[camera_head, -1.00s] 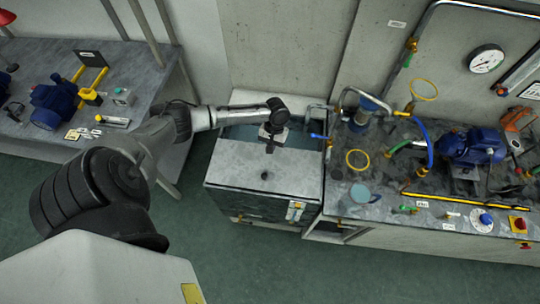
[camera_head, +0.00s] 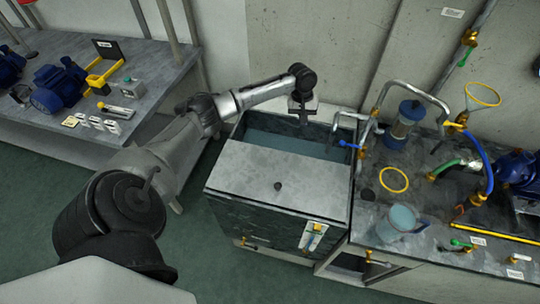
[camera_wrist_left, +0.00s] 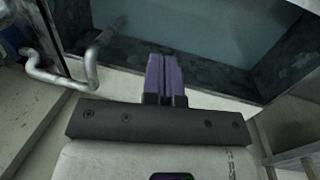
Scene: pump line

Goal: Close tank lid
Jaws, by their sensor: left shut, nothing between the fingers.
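Behind the lid a strip stays open and bluish water (camera_head: 290,145) shows. My left gripper (camera_head: 303,118) is at the tank's back edge, apart from the lid and its knob. In the left wrist view my left gripper's purple fingers (camera_wrist_left: 165,76) are shut together with nothing between them, and the water (camera_wrist_left: 190,40) shows beyond them. My right gripper is not in view.
A bent metal pipe (camera_head: 345,122) with a blue-handled tap stands at the tank's right edge. The bench on the right holds a clear jug (camera_head: 400,222), yellow rings (camera_head: 393,180) and hoses. A left table (camera_head: 60,135) holds blue motors.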

